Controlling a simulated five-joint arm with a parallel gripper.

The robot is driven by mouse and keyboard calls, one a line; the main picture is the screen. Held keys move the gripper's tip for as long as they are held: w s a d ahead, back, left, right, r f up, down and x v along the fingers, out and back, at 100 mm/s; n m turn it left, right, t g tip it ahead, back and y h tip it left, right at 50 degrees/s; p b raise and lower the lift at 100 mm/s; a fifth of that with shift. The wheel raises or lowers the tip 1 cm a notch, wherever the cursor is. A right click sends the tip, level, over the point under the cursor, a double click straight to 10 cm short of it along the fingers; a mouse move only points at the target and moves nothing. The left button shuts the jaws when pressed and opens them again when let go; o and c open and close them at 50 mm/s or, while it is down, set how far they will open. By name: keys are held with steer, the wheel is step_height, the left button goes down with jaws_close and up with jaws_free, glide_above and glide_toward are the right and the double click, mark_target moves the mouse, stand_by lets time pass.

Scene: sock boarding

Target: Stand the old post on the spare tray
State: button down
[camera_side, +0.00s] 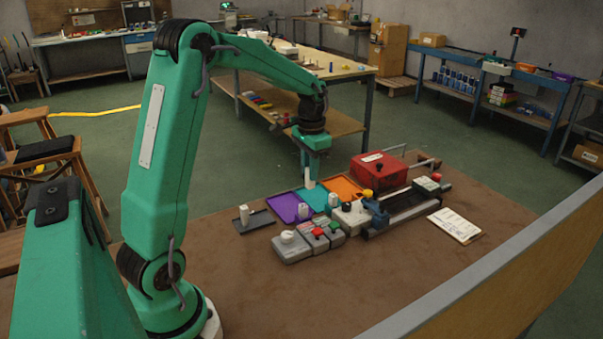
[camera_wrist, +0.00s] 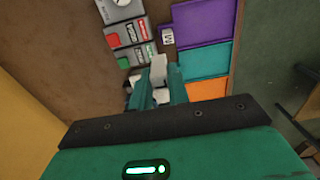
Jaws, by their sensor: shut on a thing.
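My gripper (camera_side: 309,178) points down and is shut on a white post (camera_side: 310,184), held above the far part of the teal tray (camera_side: 313,198). In the wrist view the held post (camera_wrist: 159,68) shows between the fingertips, partly hidden by them.
An orange tray (camera_side: 343,187) and a red box (camera_side: 377,169) lie to the right. Grey units with a red button (camera_side: 317,232) and a green button (camera_side: 334,224) stand in front, near a blue clamp-like fixture (camera_side: 376,212). The brown table is clear toward the front.

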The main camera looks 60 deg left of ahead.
steer(key=s+d+f, duration=0.1)
steer(key=s+d, duration=0.1)
steer(key=s, duration=0.6)
steer(key=shift+d, duration=0.15)
steer(key=shift+s+f, duration=0.1)
steer(key=shift+f, duration=0.05)
glide_above(262, 219)
step_height(262, 219, down, 7)
steer(key=shift+f, duration=2)
steer(key=shift+f, duration=0.15)
steer(key=c, duration=1.3)
jaws_free()
steer(key=shift+c, duration=0.2)
step_height(262, 219, up, 12)
steer(key=shift+r, duration=0.2)
